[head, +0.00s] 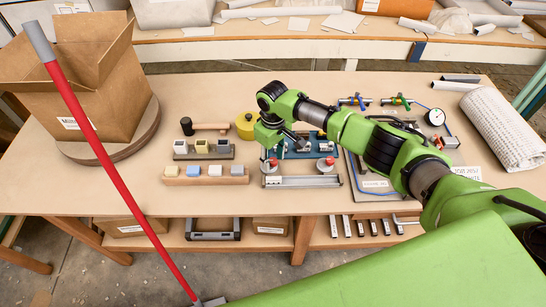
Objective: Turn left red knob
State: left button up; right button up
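Two red knobs stand on white round bases on a low metal fixture (302,182) at the middle front of the table. The left red knob (273,162) is partly hidden by my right gripper; the right red knob (329,161) is clear to see. My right gripper (268,151) reaches in from the right on its green arm and points down just above the left knob. I cannot tell whether its fingers touch the knob, or whether they are open or shut. My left gripper is not in view.
Left of the fixture are racks of small blocks (204,181), a mallet (205,126) and a yellow round container (246,125). A blue fixture (302,150) stands close behind the knobs. A long red bar (108,165) crosses the left foreground. A cardboard box (85,75) stands at left.

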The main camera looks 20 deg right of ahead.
grip_shut()
jog(key=shift+n, duration=0.3)
jog(key=n, duration=0.3)
jog(key=shift+n, duration=0.3)
jog(key=n, duration=0.9)
jog(key=n+b, duration=0.1)
jog(key=n, duration=0.3)
jog(key=shift+n, duration=0.3)
jog(key=shift+w, duration=0.1)
grip_release()
